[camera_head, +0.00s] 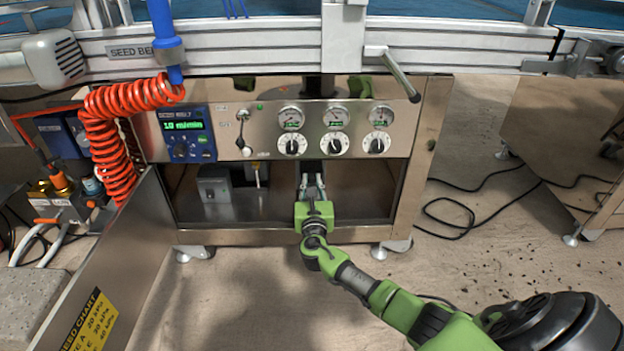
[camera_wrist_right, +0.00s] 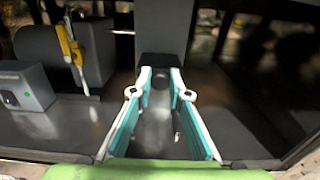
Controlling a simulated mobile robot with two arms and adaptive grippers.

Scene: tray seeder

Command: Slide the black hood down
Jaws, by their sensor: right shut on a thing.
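My right gripper (camera_head: 312,178) reaches into the open bay of the steel cabinet, below the gauge panel. In the right wrist view its two teal-lined fingers (camera_wrist_right: 160,76) close at their tips on the black hood (camera_wrist_right: 160,64). The hood is a small dark piece at the lower end of a grey upright column (camera_wrist_right: 163,28). Parts of the hood are hidden between the fingertips, and its lower edge is hard to make out. In the head view the hood is too dark and small to tell apart. My left gripper is not in view.
Above the bay is the panel (camera_head: 262,133) with dials and gauges. A grey box (camera_head: 214,187) with a yellow-handled valve (camera_wrist_right: 68,45) stands left of the gripper. An orange coiled hose (camera_head: 112,125) hangs at the left. The bay's right side is open and dark.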

